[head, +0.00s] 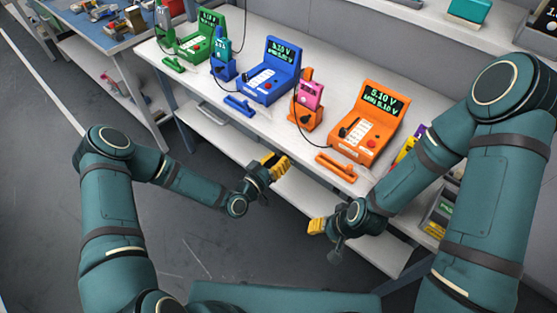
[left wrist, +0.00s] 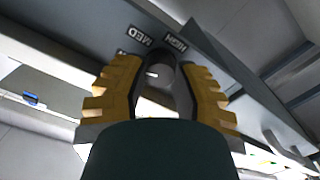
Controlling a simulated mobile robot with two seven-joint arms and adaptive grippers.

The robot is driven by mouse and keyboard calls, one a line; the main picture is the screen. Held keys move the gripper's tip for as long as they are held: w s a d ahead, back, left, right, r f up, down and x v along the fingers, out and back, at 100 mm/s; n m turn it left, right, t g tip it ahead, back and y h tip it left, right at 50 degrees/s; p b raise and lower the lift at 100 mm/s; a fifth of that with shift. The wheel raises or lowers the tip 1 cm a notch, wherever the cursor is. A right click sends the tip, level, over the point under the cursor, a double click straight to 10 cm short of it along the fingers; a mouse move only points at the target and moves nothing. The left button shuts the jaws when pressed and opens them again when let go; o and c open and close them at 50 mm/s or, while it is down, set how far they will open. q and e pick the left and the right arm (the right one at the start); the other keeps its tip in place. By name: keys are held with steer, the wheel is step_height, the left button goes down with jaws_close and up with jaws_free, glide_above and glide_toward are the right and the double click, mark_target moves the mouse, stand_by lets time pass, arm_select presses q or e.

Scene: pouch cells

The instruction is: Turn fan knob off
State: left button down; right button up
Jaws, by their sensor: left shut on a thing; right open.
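The fan knob (left wrist: 163,72) is a dark round knob in the left wrist view, between the yellow fingers of my left gripper (left wrist: 160,88). The gripper is shut on it, and the fingers hide part of it. A small pale mark shows on the knob; I cannot tell which setting it points to. A MED label (left wrist: 139,37) and a HIGH label (left wrist: 175,42) sit beside it, with another label mostly hidden by the left finger. In the head view my left gripper (head: 275,166) is at the bench's front edge. My right gripper (head: 317,226) is open and empty in front of the bench.
The white bench (head: 222,103) carries a green tester (head: 200,42), a blue tester (head: 270,75) and an orange tester (head: 366,122), with cables and small holders. A lower shelf (head: 330,215) lies beneath. A blue-topped table (head: 110,38) stands at the far left. The grey floor at left is clear.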

stand_by(0.3)
arm_select(q)
steer(key=c, duration=0.6)
jaws_free()
steer(key=v, duration=1.2)
